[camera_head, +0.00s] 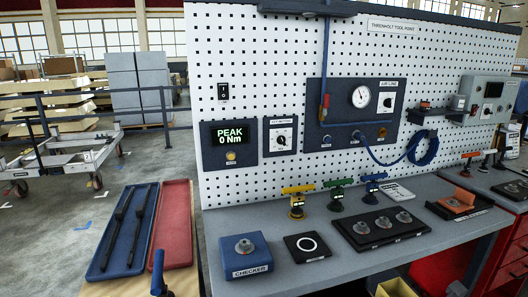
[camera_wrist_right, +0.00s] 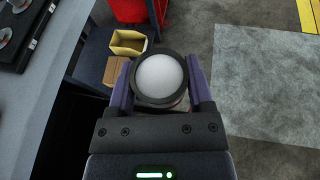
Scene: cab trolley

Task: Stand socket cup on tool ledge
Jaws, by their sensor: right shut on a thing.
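In the right wrist view my right gripper (camera_wrist_right: 160,88) is shut on a round cup (camera_wrist_right: 160,76) with a dark rim and a pale grey-white middle. One finger lies on each side of it. The cup is held over the floor, beside the bench edge. Neither this cup nor my right gripper shows in the head view. No label marks the tool ledge. A small dark shelf (camera_head: 436,112) on the pegboard carries small items, but I cannot tell if it is the ledge. My left gripper is not in view.
On the grey bench top (camera_head: 320,250) stand a blue checker block (camera_head: 246,262), a black ring plate (camera_head: 307,245), a black tray (camera_head: 355,240) and several T-handled tools. Blue (camera_head: 108,270) and red (camera_head: 172,250) trays lie left. A yellow bin (camera_wrist_right: 128,43) sits below the bench.

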